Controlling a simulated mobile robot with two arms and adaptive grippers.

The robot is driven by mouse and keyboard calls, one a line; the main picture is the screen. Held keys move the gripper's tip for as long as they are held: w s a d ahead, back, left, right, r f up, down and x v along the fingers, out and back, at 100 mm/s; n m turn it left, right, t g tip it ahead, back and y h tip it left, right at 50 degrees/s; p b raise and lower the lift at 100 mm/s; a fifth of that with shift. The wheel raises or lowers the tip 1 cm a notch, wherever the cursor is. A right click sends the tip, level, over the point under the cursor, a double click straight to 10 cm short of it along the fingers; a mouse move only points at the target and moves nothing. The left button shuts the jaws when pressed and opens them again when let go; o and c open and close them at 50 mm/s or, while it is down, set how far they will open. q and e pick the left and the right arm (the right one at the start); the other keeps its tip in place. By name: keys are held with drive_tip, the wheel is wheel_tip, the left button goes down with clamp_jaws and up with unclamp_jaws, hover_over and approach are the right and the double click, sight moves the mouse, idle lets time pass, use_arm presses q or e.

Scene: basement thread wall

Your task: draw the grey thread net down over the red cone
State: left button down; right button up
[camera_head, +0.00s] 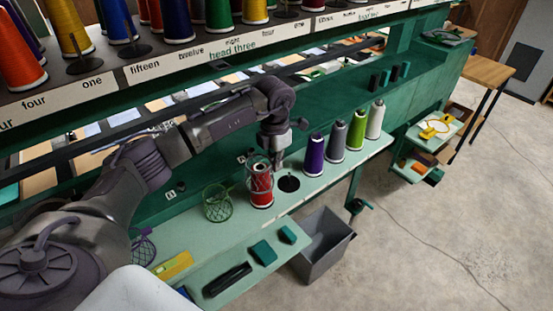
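The red cone (262,198) stands upright on the pale green shelf. The grey thread net (258,163) shows as thin loops around the cone's top and upper sides; how far down it reaches is too small to tell. My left gripper (279,161) points down just right of the cone's top, close to the net's rim. Its fingers are small and dark, so I cannot tell whether they are open or hold the rim. My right gripper is not in view.
An empty dark spindle disc (289,183) is right of the red cone, then purple (313,157), grey (336,143), green and white cones. A green net (217,203) stands left; a purple net (142,248) lies further left. A grey bin (325,240) stands below the shelf.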

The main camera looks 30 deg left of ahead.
use_arm(q)
wheel_tip(320, 180, down, 3)
drive_tip(key=shift+f+b, duration=0.1)
drive_tip(key=shift+b, duration=0.85)
wheel_tip(320, 180, down, 2)
drive_tip(key=shift+b, duration=0.75)
drive_tip(key=shift+f+b, duration=0.3)
drive_tip(key=shift+f, duration=0.15)
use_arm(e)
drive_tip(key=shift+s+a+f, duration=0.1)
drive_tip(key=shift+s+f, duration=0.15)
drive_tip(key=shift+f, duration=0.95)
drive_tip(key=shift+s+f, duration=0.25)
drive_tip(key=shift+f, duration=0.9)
use_arm(q)
drive_tip(key=shift+w+d, duration=0.1)
drive_tip(key=shift+w, duration=0.05)
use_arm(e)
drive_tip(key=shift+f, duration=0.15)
use_arm(q)
drive_tip(key=shift+f+b, duration=0.25)
drive_tip(key=shift+b, duration=0.05)
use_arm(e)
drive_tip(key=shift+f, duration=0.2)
use_arm(q)
drive_tip(key=c, duration=1.9)
unclamp_jaws()
drive_tip(key=o, duration=0.7)
drive_tip(key=shift+c, duration=0.2)
